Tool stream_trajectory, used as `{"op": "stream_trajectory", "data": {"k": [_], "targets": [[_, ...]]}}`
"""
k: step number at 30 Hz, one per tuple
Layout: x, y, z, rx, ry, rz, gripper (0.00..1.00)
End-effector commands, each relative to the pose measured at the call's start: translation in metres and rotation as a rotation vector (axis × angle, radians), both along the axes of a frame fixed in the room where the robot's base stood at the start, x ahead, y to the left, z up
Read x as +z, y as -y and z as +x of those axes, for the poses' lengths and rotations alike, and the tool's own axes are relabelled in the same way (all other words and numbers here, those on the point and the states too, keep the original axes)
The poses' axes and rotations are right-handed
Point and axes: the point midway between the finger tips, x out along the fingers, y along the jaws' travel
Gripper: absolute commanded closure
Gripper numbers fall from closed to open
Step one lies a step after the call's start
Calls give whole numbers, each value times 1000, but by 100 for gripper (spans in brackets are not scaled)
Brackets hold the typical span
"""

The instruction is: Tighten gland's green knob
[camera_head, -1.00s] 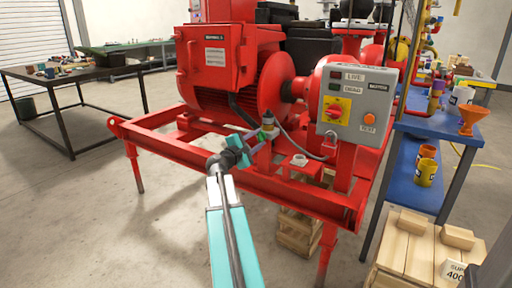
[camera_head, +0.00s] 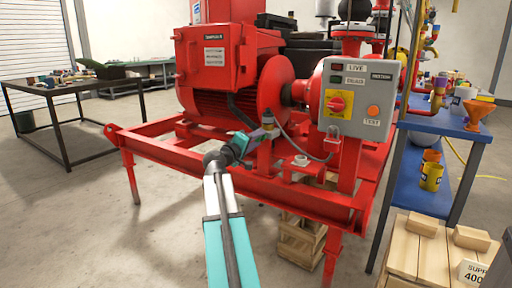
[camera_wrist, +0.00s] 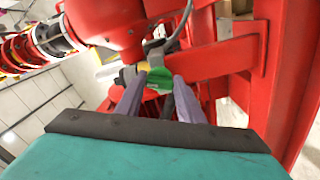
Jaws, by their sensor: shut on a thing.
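The gland's green knob (camera_wrist: 160,77) shows in the wrist view, with a yellow part just behind it. My gripper (camera_wrist: 158,83) has its two grey-purple fingers on either side of the knob, shut on it. In the head view my gripper (camera_head: 262,132) reaches the gland at the front of the red skid, below the motor coupling. There the knob is small and mostly hidden by the fingers. A grey cable (camera_head: 291,143) curves away from the gland area.
A grey control box (camera_head: 358,97) with a red-yellow switch stands right of the gland. Red skid rails (camera_head: 290,196) run below and in front. A blue shelf (camera_head: 414,191) and wooden crates (camera_head: 423,254) are at right.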

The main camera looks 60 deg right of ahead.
Motion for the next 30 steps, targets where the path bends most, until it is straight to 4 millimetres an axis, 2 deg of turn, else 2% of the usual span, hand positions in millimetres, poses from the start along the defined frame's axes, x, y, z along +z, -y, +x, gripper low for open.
{"op": "stream_trajectory", "data": {"k": [9,22,23,24,26,30], "targets": [[2,1,1,3,111,-6,88],[3,1,2,5,123,-5,88],[3,1,2,5,123,-5,62],[2,1,2,4,123,-5,56],[2,1,1,3,123,-4,47],[1,0,1,2,122,-3,47]]}}
